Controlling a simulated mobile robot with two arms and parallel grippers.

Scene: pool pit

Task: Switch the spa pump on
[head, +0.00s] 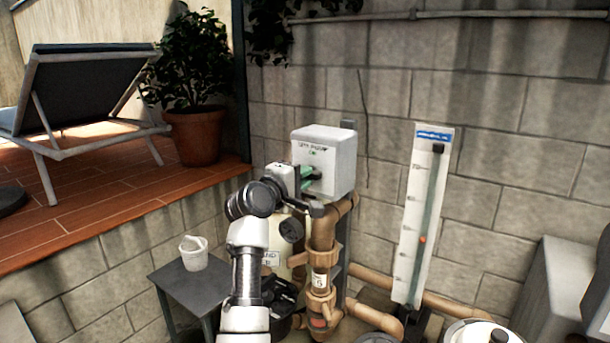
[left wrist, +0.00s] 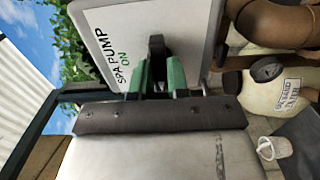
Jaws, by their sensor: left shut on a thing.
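The spa pump switch box (head: 330,150) is a pale grey box on the block wall, lettered "SPA PUMP" and "ON" on its front. It also shows in the left wrist view (left wrist: 190,25). My left gripper (head: 309,177) is at the front of the box. Its green fingers (left wrist: 154,75) are shut on a black switch lever (left wrist: 157,48), one on each side. The fingers and wrist hide much of the lever in the head view. I cannot tell which position the lever is in. My right gripper is not in view.
Brown pipes (head: 322,235) and a cream tank (left wrist: 272,95) stand below the box. A flow gauge (head: 420,215) is at the right. A white bucket (head: 194,254) sits on a dark table (head: 190,288) at the left. A raised tiled deck (head: 100,195) bounds the pit.

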